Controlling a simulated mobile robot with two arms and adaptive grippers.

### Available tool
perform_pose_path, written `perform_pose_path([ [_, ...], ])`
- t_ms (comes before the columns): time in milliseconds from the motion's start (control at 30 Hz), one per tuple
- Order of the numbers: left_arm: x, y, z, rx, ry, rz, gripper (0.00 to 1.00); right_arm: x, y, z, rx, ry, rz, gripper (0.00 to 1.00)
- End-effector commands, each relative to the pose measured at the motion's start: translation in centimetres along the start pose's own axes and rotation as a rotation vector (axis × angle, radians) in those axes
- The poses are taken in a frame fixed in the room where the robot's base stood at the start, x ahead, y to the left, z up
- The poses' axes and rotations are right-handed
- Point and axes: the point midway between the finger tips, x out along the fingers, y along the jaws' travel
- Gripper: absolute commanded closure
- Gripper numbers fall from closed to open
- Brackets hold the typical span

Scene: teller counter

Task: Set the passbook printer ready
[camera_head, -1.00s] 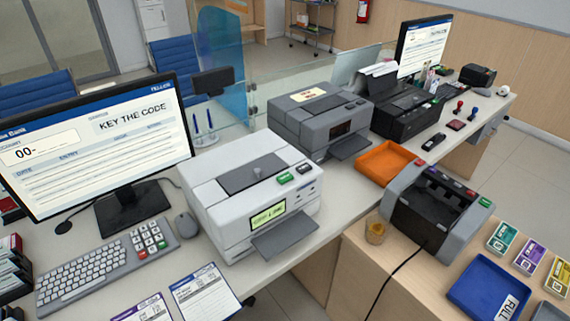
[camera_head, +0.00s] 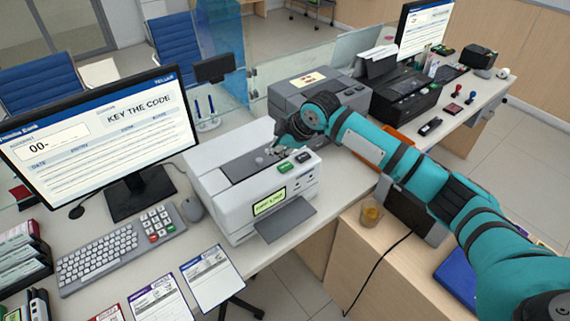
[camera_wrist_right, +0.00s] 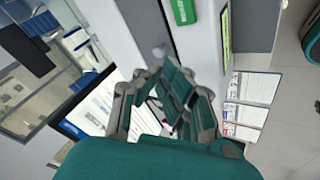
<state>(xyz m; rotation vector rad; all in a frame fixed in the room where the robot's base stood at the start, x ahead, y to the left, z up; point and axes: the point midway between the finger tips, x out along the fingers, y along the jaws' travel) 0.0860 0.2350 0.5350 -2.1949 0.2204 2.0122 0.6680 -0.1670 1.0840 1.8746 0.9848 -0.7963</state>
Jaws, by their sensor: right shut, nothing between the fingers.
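The passbook printer (camera_head: 215,205) is a white box on the counter with a dark grey top panel (camera_head: 238,168). Its small green display (camera_head: 269,203) is lit, but the text is too small to read surely. A green button (camera_head: 285,167) and a dark button (camera_head: 303,157) sit on its top right; the green one also shows in the right wrist view (camera_wrist_right: 184,12). A grey tray juts from its front. My right gripper (camera_head: 275,150) is shut and empty, over the rear right of the printer top. In the wrist view its fingers (camera_wrist_right: 172,78) are close together. My left gripper is not in view.
A monitor (camera_head: 95,140) reads "KEY THE CODE", with a keyboard (camera_head: 100,258) and keypad (camera_head: 157,224) before it. Passbook-like sheets (camera_head: 212,277) lie at the front edge. A grey printer (camera_head: 290,92) stands behind my right arm.

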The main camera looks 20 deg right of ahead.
Motion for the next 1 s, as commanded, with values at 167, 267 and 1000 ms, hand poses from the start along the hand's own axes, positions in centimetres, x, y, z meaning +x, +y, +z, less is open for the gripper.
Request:
perform_pose_path([
  [167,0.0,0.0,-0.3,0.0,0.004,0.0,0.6,-1.6,3.6,0.5,-0.013,-0.004,0.036,1.0],
  [267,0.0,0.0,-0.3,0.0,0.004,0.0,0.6,-1.9,4.1,0.5,-0.013,-0.003,0.041,1.0],
  [1000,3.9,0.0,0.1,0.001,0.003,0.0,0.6,1.1,2.6,2.1,-0.013,-0.002,0.041,1.0],
])
